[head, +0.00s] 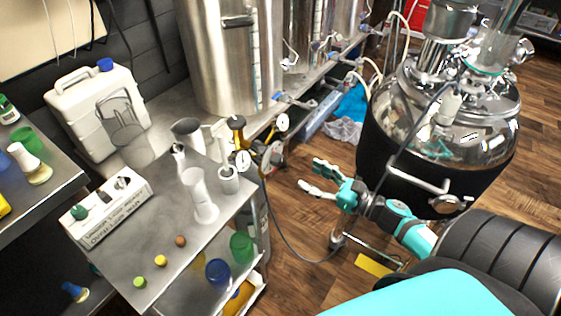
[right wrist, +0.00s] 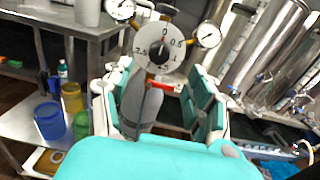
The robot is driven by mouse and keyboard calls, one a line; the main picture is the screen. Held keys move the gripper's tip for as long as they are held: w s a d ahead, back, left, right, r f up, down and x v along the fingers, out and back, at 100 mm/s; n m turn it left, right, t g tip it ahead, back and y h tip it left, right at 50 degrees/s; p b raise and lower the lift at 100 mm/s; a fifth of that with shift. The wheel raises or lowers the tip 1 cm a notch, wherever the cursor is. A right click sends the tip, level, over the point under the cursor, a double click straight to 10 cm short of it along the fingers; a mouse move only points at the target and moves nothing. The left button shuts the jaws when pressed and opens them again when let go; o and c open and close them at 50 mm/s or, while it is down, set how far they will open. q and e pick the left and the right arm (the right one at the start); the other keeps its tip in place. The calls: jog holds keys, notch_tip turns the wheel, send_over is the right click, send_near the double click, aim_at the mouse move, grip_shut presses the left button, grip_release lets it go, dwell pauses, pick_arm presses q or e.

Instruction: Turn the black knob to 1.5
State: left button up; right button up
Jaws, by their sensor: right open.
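A round silver dial (right wrist: 144,38) with printed numbers shows at the upper middle of the right wrist view, and a small black knob (right wrist: 157,48) sits at its centre. The 0 is at the top of the dial; the knob's exact setting is too small to read. In the head view, the brass regulator (head: 263,153) with its gauges stands beside the steel cart. My right gripper (head: 318,180) is open and empty, to the right of the regulator and apart from it. It also shows in the right wrist view (right wrist: 172,92), below the dial. My left gripper is not in view.
Two white gauges (right wrist: 208,35) (right wrist: 121,9) flank the dial. A large steel vessel (head: 440,130) stands right of my gripper.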

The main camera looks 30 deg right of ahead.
aim_at(282, 161)
jog(key=x, duration=0.9)
jog(key=shift+w, duration=0.1)
jog(key=shift+w+a, duration=0.15)
jog(key=shift+w, duration=0.15)
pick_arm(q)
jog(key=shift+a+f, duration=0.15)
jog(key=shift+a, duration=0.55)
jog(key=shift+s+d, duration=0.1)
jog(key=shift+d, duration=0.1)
pick_arm(e)
jog(key=c, duration=1.1)
